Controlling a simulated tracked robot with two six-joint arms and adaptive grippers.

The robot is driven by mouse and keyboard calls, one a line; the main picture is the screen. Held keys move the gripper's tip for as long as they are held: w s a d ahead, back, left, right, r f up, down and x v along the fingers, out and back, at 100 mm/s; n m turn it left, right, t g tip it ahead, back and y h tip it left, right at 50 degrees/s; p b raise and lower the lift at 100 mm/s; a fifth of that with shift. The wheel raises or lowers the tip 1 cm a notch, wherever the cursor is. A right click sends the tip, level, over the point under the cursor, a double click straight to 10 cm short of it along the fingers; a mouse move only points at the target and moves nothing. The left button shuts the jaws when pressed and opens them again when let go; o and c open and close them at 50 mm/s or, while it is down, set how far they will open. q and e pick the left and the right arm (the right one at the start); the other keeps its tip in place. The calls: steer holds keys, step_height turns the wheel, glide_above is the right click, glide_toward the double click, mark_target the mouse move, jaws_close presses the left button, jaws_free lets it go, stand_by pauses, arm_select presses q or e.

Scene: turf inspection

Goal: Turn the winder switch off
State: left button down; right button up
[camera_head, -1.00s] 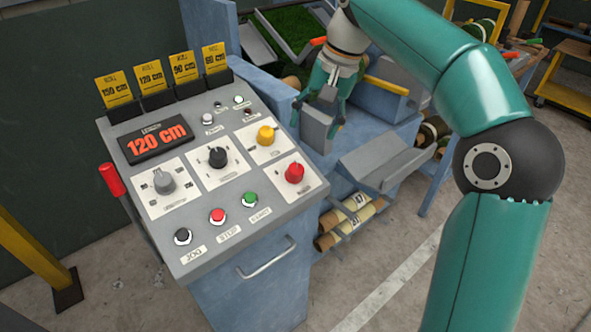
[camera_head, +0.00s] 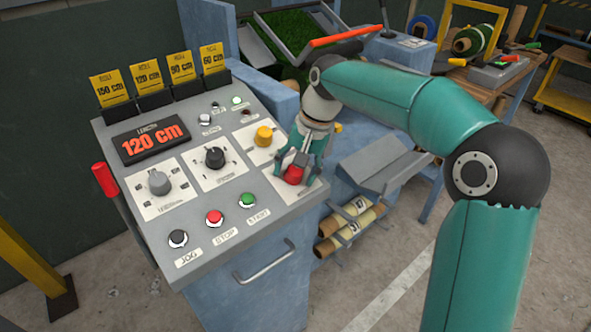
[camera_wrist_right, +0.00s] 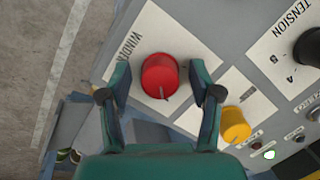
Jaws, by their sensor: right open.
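The winder switch is a red rotary knob (camera_head: 293,174) at the lower right of the sloped control panel (camera_head: 250,209). In the wrist view the red knob (camera_wrist_right: 160,76) sits on a white plate (camera_wrist_right: 147,31) lettered "WINDER", with a dark pointer line on its face. My right gripper (camera_head: 292,177) is over the knob from above. In the wrist view its open fingers (camera_wrist_right: 159,82) are on either side of the knob, with a gap visible at each side. Whether the fingertips reach down to the panel cannot be told. My left gripper is not in view.
A yellow knob (camera_head: 264,136) is close by the red one, and a black knob (camera_head: 214,157) and a grey knob (camera_head: 159,183) are farther left. Black, red and green (camera_head: 247,200) buttons line the front. The display (camera_head: 154,138) reads 120 cm.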

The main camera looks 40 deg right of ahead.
steer(key=c, duration=1.1)
steer(key=shift+c, duration=0.2)
steer(key=n+p, duration=0.2)
steer(key=n, duration=0.1)
steer(key=shift+r+h, duration=0.2)
steer(key=shift+h, duration=0.1)
steer(key=n+h+p, duration=0.1)
steer(key=n+p, duration=0.1)
steer(key=n, duration=0.2)
steer(key=shift+n+g, duration=0.3)
steer(key=shift+g, duration=0.1)
steer(key=n+h, duration=0.1)
steer(key=n, duration=0.3)
steer(key=shift+f+p, duration=0.1)
steer(key=shift+p, duration=0.25)
steer(key=n+h, duration=0.1)
steer(key=n, duration=0.4)
steer(key=shift+n+t, duration=0.3)
steer(key=shift+t, duration=0.1)
